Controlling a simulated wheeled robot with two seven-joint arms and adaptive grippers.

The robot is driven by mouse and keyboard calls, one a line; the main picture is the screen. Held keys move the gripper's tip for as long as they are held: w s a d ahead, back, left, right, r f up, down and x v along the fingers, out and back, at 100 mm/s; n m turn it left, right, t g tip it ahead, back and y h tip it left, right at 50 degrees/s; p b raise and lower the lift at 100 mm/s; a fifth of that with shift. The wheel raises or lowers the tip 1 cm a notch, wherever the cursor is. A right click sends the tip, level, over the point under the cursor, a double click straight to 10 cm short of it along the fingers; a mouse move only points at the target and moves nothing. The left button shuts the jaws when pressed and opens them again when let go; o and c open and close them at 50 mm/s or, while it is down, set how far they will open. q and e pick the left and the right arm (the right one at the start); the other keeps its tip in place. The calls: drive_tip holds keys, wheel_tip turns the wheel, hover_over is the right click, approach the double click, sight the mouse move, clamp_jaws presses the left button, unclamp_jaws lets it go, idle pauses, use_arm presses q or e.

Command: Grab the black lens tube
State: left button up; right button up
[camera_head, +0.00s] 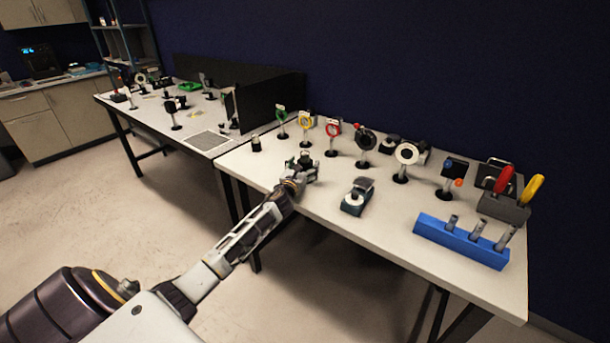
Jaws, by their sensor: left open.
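A small dark upright cylinder (256,144), which looks like the black lens tube, stands near the left end of the white table (385,215). My left gripper (304,161) reaches over the table's front edge, to the right of this cylinder and apart from it. The gripper is open; its fingers are small and dark here, and I cannot tell whether anything lies between them. My right gripper is out of view.
Post-mounted optics with green, yellow (306,123) and red (332,130) rings stand behind my gripper. A blue-grey device (357,197) lies to its right. A blue rack (461,241) and a tool holder (503,207) stand at the right end. A black foam enclosure (264,101) is behind left.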

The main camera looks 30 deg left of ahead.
use_arm(q)
drive_tip(key=shift+w+a, duration=0.1)
drive_tip(key=shift+w, duration=0.5)
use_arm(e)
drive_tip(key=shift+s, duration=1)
use_arm(q)
drive_tip(key=shift+c, duration=0.4)
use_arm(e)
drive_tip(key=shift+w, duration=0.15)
use_arm(q)
drive_tip(key=c, duration=0.9)
drive_tip(key=shift+c, duration=1.3)
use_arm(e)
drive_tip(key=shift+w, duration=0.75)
